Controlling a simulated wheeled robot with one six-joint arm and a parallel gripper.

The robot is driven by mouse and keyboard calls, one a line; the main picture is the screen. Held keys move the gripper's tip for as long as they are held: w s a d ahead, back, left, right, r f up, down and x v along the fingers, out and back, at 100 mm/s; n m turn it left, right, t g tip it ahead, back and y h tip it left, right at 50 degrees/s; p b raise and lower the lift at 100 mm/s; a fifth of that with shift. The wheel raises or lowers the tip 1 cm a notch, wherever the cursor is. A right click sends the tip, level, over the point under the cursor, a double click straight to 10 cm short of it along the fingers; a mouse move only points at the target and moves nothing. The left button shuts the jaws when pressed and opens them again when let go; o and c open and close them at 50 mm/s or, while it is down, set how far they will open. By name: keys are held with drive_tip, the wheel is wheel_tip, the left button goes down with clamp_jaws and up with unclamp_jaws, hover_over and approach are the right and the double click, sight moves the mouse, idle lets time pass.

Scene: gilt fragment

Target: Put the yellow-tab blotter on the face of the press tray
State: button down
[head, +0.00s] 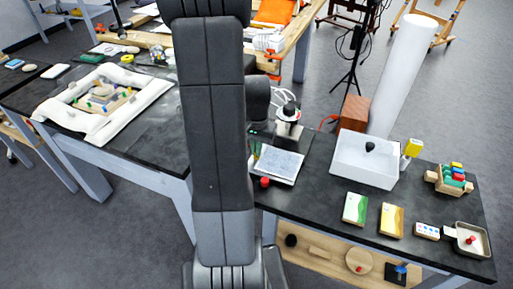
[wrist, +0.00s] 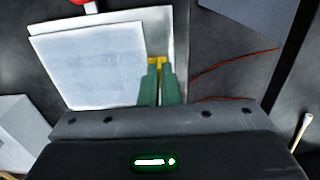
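The blotter (wrist: 90,62) is a pale, square sheet in the wrist view, with a yellow tab (wrist: 157,61) at its right side. My gripper (wrist: 158,70) has its green fingers close together around this tab. The blotter overlaps a pale plate, which looks like the press tray (wrist: 167,30), and is slightly turned against it. I cannot tell if the sheet rests flat on the plate or hovers just above. In the head view the pale sheet (head: 277,163) shows just right of my arm, and my arm hides most of the gripper.
A red knob (head: 264,182) is at the sheet's near edge. A metal device (head: 288,118) stands behind. To the right are a white tray (head: 365,165), a green packet (head: 355,208), a yellow packet (head: 391,220) and a small dish (head: 471,240). Bare bench lies between them.

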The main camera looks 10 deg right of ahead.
drive_tip(key=c, duration=1.7)
unclamp_jaws()
drive_tip(key=shift+f, duration=0.1)
wheel_tip(320, 180, up, 12)
drive_tip(key=shift+r, duration=0.2)
